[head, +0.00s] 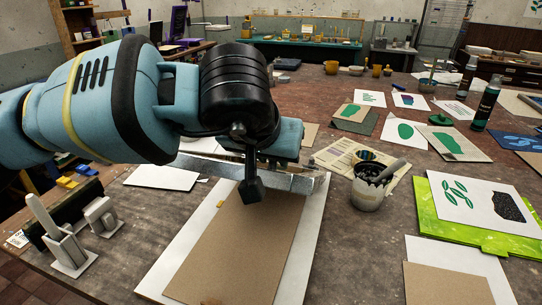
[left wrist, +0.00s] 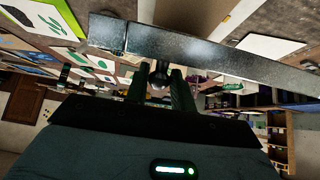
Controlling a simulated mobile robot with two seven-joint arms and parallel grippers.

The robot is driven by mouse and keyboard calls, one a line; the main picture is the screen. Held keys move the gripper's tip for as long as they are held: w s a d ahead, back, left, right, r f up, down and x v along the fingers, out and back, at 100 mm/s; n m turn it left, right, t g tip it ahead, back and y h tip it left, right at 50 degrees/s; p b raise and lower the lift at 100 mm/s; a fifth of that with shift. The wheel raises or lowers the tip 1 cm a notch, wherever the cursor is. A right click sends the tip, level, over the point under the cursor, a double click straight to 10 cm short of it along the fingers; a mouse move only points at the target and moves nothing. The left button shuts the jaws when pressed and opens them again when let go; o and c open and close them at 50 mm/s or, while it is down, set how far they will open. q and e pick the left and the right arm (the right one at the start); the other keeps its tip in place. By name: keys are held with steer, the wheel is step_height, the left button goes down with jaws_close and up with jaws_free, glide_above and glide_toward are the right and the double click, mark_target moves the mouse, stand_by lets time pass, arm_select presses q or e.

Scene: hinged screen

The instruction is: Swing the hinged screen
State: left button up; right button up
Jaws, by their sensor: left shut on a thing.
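A grey metal bar (head: 302,184), which looks like an edge of the hinged screen, runs across the far part of a white board (head: 306,240). In the left wrist view the bar (left wrist: 225,58) crosses the picture at a slant. My left gripper (left wrist: 160,86) has its two dark fingers on either side of a small dark knob (left wrist: 159,74) at the bar, shut on it. In the head view my left arm hides the middle of the bar and much of the gripper (head: 252,170). The rest of the screen and its hinge cannot be made out. My right gripper is out of view.
A brown sheet (head: 240,250) lies on the white board. A tub of dark ink (head: 369,188) stands to the right, a green board (head: 480,222) beyond it. Grey stands (head: 66,248) are at the left. Prints and dark bottles (head: 486,104) lie and stand farther right.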

arm_select(q)
steer(key=shift+s+f, duration=0.15)
steer(key=shift+s, duration=0.1)
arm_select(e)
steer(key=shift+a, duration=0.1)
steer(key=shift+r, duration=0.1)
